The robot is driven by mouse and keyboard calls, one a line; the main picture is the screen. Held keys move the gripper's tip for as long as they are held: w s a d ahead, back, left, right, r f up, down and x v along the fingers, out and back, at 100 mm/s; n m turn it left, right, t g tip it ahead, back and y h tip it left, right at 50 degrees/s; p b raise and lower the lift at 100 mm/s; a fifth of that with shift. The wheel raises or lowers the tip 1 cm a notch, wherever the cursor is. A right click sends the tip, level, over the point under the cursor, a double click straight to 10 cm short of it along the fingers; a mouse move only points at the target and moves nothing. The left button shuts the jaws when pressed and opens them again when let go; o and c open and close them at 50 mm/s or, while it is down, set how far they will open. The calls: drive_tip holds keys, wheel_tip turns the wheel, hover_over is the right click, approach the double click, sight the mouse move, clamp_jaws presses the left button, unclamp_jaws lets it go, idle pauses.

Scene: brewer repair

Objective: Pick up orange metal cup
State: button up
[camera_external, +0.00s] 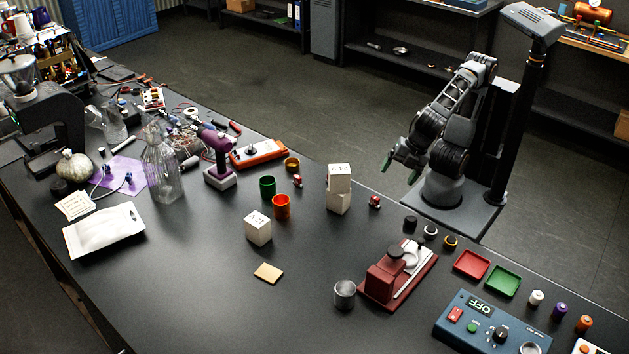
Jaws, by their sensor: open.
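A white cube (258,228) with markings sits in front and to the left of the orange cup. My gripper (400,170) is open and empty, with green fingertips, raised at the table's far right edge. It is well to the right of the orange cup and apart from it.
A purple drill (218,158) and a glass bottle (160,170) are to the left.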

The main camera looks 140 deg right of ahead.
sight(288, 207)
drive_tip(key=w+d+r+n+g+h, duration=0.1)
drive_tip(key=w+d+n+h, duration=0.4)
drive_tip(key=w, duration=0.3)
drive_tip(key=w+d+r+n+g+h, duration=0.1)
drive_tip(key=w+d+n+h, duration=0.35)
drive_tip(key=w+d, duration=0.35)
drive_tip(key=w+f+n, duration=0.1)
drive_tip(key=w+f, duration=0.1)
drive_tip(key=f, duration=0.1)
drive_tip(key=w+f+n+b, duration=0.1)
drive_tip(key=w+f, duration=0.1)
drive_tip(key=f, duration=0.1)
drive_tip(key=w+f+n, duration=0.1)
drive_tip(key=w+f, duration=0.1)
drive_tip(key=f, duration=0.1)
drive_tip(key=shift+d+f+h, duration=0.1)
drive_tip(key=shift+d+h, duration=0.2)
drive_tip(key=shift+h, duration=0.05)
drive_tip(key=x, duration=0.7)
drive_tip(key=shift+d+f, duration=0.2)
drive_tip(key=shift+f, duration=0.3)
drive_tip(key=shift+s+p+x, duration=0.15)
drive_tip(key=shift+p+x, duration=0.25)
drive_tip(key=shift+x, duration=1.2)
drive_tip(key=shift+s+p+x, duration=0.15)
drive_tip(key=shift+p+x, duration=0.25)
drive_tip(key=shift+x, duration=1.15)
drive_tip(key=shift+c, duration=0.3)
drive_tip(key=c, duration=1)
